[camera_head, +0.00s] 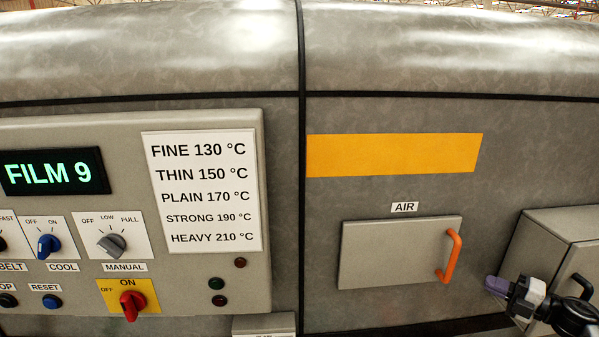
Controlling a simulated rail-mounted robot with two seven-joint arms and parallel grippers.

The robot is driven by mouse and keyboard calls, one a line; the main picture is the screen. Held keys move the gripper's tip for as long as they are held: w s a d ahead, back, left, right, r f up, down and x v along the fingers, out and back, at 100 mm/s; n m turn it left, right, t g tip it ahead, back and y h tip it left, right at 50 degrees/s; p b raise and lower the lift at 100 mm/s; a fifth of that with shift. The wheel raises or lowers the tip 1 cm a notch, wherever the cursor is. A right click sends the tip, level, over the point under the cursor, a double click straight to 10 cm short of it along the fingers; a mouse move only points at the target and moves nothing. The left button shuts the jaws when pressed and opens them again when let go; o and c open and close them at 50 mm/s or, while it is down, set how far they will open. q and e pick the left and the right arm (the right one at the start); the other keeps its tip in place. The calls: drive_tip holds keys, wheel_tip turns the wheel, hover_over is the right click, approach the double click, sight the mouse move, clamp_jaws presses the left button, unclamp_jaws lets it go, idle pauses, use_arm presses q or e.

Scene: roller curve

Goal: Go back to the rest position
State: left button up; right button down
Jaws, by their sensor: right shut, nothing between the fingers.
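My right gripper (497,287) is at the lower right, in front of the machine's grey front. Its purple-grey fingertips are together, with nothing seen between them. It is to the right of the AIR flap's orange handle (451,256) and appears apart from it. The AIR flap (395,253) looks closed. My left gripper is not in the picture.
A control panel (200,290) with a FILM 9 display (54,172), knobs, a red switch (132,304) and a temperature list (203,192) fills the left. A grey box (556,228) juts out at the right, close to my right arm.

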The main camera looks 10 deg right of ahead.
drive_tip(key=w+a+f+m+t+h, duration=0.15)
drive_tip(key=a+f+m+h, duration=0.35)
drive_tip(key=a+f, duration=0.7)
drive_tip(key=s+a+f+m+g+h, duration=0.3)
drive_tip(key=s+a+f+m, duration=0.4)
drive_tip(key=s+a, duration=0.25)
drive_tip(key=s+a+f+m+g+h, duration=0.2)
drive_tip(key=s+a+f+m+g, duration=0.1)
drive_tip(key=s+a+f+m, duration=0.55)
drive_tip(key=s+a+r+m+g, duration=0.1)
drive_tip(key=s+a+g, duration=0.3)
drive_tip(key=s, duration=0.5)
drive_tip(key=s+a+r+m+g, duration=0.1)
drive_tip(key=s+a+r+g, duration=0.2)
drive_tip(key=s, duration=0.6)
use_arm(q)
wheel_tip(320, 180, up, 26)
drive_tip(key=p, duration=2.6)
use_arm(e)
wheel_tip(320, 180, up, 25)
drive_tip(key=shift+w+a+f+y, duration=0.2)
drive_tip(key=shift+w+a+y, duration=0.1)
drive_tip(key=shift+a, duration=0.1)
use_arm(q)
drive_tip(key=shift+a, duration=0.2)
use_arm(e)
drive_tip(key=shift+s, duration=0.1)
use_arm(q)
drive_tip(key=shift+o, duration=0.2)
